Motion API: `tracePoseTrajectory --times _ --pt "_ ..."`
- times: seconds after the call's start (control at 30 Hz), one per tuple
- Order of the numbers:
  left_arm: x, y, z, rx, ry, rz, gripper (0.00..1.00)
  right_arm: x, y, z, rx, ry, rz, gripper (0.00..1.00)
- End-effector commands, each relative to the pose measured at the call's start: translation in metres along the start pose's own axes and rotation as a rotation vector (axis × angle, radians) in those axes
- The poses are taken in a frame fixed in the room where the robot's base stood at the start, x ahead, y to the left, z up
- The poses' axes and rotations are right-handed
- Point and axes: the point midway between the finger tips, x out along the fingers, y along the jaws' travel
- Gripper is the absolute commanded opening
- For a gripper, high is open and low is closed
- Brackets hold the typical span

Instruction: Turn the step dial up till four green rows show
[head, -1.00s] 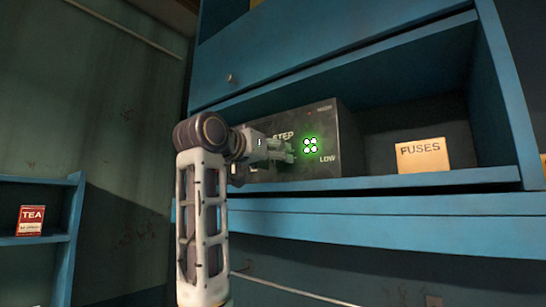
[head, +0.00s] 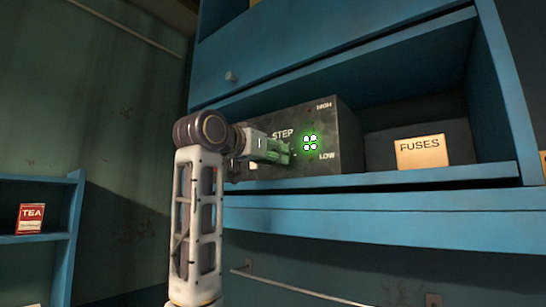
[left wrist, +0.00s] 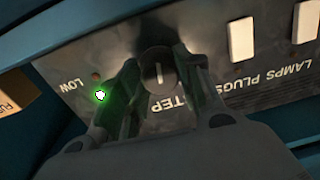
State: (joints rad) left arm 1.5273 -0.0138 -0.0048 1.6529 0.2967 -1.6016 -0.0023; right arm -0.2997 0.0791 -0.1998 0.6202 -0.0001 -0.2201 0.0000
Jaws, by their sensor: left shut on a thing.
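A dark metal control box (head: 345,130) sits in the blue cabinet, marked STEP, HIGH and LOW. A green lamp (head: 310,142) with a small cluster of white dots glows between HIGH and LOW; it also shows in the left wrist view (left wrist: 100,95). The round dark step dial (left wrist: 158,68) has a white pointer line and sits between the fingers of my left gripper (left wrist: 160,82), which is shut on it. In the head view my left gripper (head: 280,152) is against the box face and hides the dial. My right gripper is out of view.
Two white switches (left wrist: 242,40) marked LAMPS and PLUGS are beside the dial. A tan FUSES box (head: 421,153) stands right of the control box on the same shelf (head: 400,179). A red TEA tin (head: 31,218) stands on a shelf at left.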

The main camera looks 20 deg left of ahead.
Motion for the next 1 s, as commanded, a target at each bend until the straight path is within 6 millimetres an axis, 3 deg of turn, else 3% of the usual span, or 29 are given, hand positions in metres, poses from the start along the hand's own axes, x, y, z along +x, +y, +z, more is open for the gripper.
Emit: tracePoseTrajectory --times 0.5,1.0 --pt "-0.0008 -0.0006 -0.0006 0.311 0.015 -0.001 0.11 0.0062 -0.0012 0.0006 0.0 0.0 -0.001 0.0" --pt "-0.0008 0.0002 -0.001 0.349 0.017 0.001 0.11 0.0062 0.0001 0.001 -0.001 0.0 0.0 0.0"
